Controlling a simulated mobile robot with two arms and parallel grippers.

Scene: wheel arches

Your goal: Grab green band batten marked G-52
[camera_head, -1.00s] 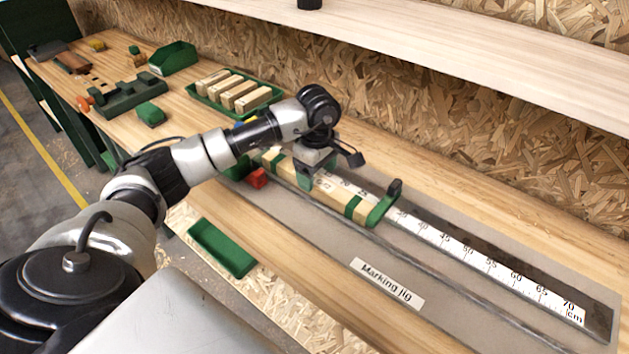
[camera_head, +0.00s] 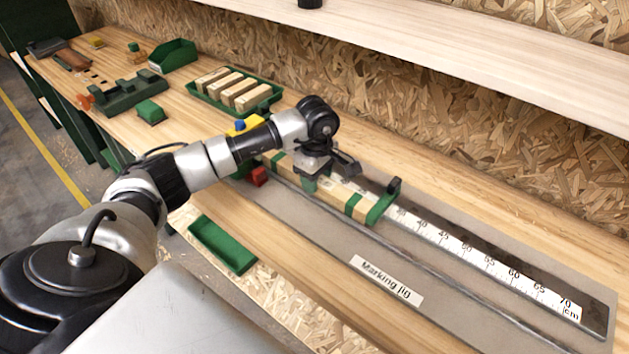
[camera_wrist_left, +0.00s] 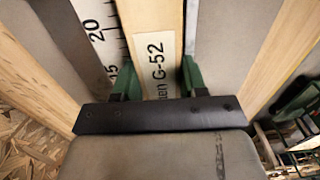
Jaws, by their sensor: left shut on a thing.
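The batten (camera_head: 334,194) is a pale wooden strip with green bands, lying along the ruler in the marking jig (camera_head: 300,215). In the left wrist view the batten (camera_wrist_left: 153,18) carries a white label (camera_wrist_left: 157,62) reading G-52. My left gripper (camera_head: 309,182) is over the batten from above. In the wrist view its green fingers (camera_wrist_left: 160,82) stand on either side of the batten, shut on it at the label. The gripper hides part of the batten in the head view. My right gripper is not in view.
A green stop (camera_head: 382,207) stands at the batten's near-right end, and a red block (camera_head: 259,176) is by its other end. A green tray (camera_head: 266,102) holds several wooden blocks. An empty green tray (camera_head: 222,246) lies at the front edge. A shelf (camera_head: 450,55) runs above the bench.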

